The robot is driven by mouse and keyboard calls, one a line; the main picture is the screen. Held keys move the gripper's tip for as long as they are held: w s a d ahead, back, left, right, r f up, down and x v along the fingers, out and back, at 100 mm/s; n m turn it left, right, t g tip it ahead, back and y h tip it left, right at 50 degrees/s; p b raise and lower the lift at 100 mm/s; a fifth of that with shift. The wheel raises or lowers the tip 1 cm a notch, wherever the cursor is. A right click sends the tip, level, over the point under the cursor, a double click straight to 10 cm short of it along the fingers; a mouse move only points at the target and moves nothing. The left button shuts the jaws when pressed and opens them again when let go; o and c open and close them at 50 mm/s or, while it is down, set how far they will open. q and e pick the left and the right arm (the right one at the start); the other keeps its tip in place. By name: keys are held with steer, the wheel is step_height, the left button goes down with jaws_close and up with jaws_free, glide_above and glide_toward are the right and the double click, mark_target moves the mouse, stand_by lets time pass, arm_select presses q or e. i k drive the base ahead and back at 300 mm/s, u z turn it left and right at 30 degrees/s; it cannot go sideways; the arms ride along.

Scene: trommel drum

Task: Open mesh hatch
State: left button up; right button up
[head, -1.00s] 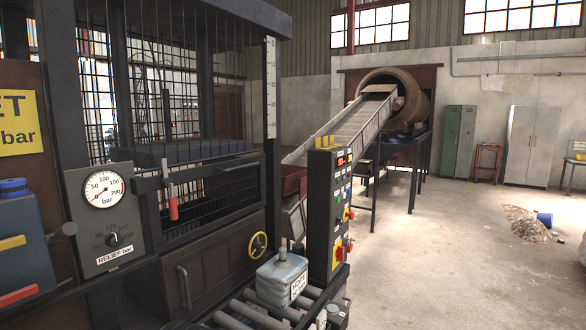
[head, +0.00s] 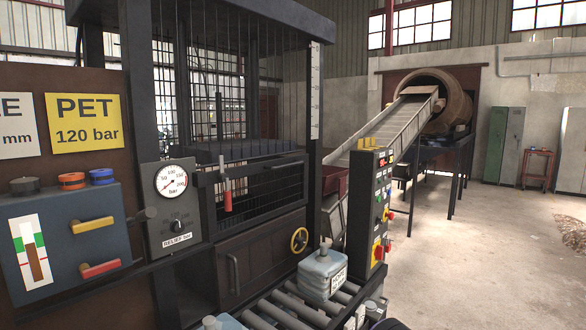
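The mesh hatch (head: 268,193) is a dark wire-mesh panel in a black frame, low on the front of the black press in the head view. A horizontal black bar runs along its upper edge. A red-handled lever (head: 227,200) hangs upright at its left side. The hatch looks shut. Below it is a brown solid panel with a bar handle (head: 234,272) and a yellow handwheel (head: 299,240). Neither of my grippers is in view.
Left of the hatch are a pressure gauge (head: 171,181) and a blue-grey unit (head: 65,240) with yellow and red levers. A control post (head: 371,210) stands to the right. A roller conveyor (head: 290,308) carrying a grey block (head: 322,273) lies in front. Open floor is at far right.

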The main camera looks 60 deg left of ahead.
mark_target(207, 197)
steer(key=z, duration=0.1)
steer(key=k, duration=0.05)
steer(key=u, duration=1.4)
